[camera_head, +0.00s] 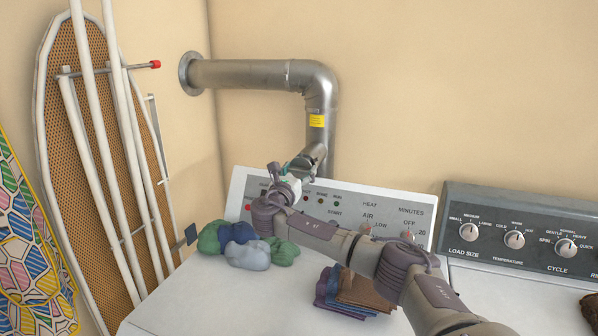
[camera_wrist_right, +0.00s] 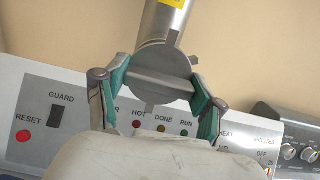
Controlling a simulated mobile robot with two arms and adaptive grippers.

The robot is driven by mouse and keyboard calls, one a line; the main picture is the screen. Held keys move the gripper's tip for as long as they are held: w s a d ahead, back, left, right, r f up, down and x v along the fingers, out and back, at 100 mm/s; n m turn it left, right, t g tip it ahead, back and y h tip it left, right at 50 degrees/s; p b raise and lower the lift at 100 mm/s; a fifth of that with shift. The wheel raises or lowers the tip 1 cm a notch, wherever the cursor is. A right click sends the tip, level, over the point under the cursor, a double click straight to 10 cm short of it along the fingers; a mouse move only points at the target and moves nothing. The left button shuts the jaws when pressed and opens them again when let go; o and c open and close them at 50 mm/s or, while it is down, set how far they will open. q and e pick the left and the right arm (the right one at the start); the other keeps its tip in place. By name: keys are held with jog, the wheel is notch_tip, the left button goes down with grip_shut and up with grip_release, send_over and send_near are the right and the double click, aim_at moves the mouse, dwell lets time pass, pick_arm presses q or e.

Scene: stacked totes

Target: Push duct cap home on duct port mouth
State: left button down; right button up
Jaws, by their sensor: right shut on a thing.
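The metal duct (camera_head: 322,105) comes out of the wall, bends and runs down behind the dryer panel. A short branch (camera_head: 316,152) sticks out of it, and the pipe also shows in the right wrist view (camera_wrist_right: 165,24). The grey round duct cap (camera_wrist_right: 160,78) with a crossbar covers the port mouth, which is hidden behind it. Whether the cap is fully seated I cannot tell. My right gripper (camera_head: 297,168) is at the cap, its teal-padded fingers (camera_wrist_right: 161,84) shut on the crossbar from both sides. My left gripper is not in view.
The dryer panel (camera_head: 348,208) stands just below and behind my right arm. Bundled clothes (camera_head: 247,246) and folded cloths (camera_head: 350,291) lie on the dryer top. A washer panel (camera_head: 520,233) is at right, an ironing board (camera_head: 75,110) at left.

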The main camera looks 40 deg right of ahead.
jog(key=shift+p, duration=0.45)
jog(key=shift+p, duration=0.35)
dwell(0.4)
jog(key=shift+b+x, duration=0.4)
jog(key=shift+x, duration=0.5)
jog(key=o, duration=1.3)
jog(key=shift+d+f, duration=0.1)
jog(key=shift+o, duration=0.2)
jog(key=v, duration=1.2)
